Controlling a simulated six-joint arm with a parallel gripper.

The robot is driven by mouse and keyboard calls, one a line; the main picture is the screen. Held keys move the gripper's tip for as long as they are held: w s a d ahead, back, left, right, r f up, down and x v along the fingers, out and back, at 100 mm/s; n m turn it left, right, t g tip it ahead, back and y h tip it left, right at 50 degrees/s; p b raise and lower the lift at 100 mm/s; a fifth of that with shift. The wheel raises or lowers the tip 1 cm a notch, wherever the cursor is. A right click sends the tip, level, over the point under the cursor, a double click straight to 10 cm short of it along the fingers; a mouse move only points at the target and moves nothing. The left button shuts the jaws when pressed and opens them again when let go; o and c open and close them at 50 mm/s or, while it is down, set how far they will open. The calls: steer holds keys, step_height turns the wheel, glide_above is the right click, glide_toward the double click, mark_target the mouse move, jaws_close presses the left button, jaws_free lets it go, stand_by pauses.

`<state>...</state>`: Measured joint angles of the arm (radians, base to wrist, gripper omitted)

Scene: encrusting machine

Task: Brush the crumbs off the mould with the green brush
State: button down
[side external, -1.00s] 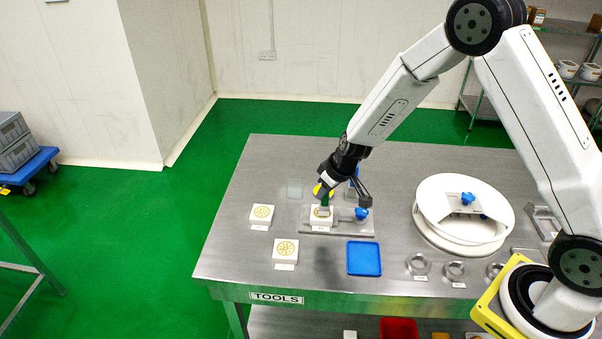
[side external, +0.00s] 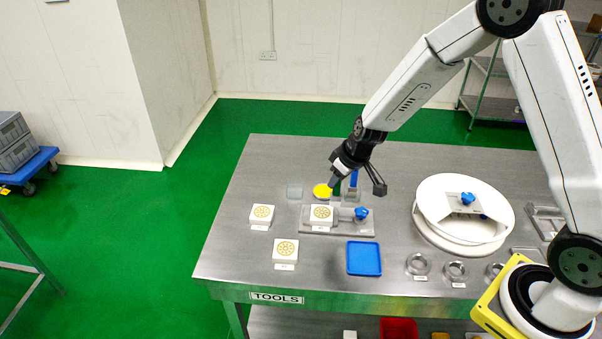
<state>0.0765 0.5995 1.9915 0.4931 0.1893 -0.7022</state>
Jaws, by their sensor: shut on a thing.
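A white mould (side external: 321,214) with a round golden pattern sits on a metal fixture (side external: 345,229) with a blue knob (side external: 361,214). Crumbs on it are too small to tell apart from the pattern. My gripper (side external: 340,176) is behind and a little to the right of this mould, above the table and clear of the mould. It is shut on the green brush (side external: 337,188), of which only a small green part shows below the jaws. A blue upright handle (side external: 354,178) stands right beside it in a small holder (side external: 352,195).
Two similar white moulds (side external: 262,214) (side external: 286,250) lie to the left. A yellow disc (side external: 322,191) and a pale square (side external: 295,191) lie behind. A blue tray (side external: 364,259) is in front, with metal rings (side external: 418,264) and a large white drum (side external: 463,215) at right.

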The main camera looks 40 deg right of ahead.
steer(key=shift+r, duration=2.25)
steer(key=shift+w, duration=0.1)
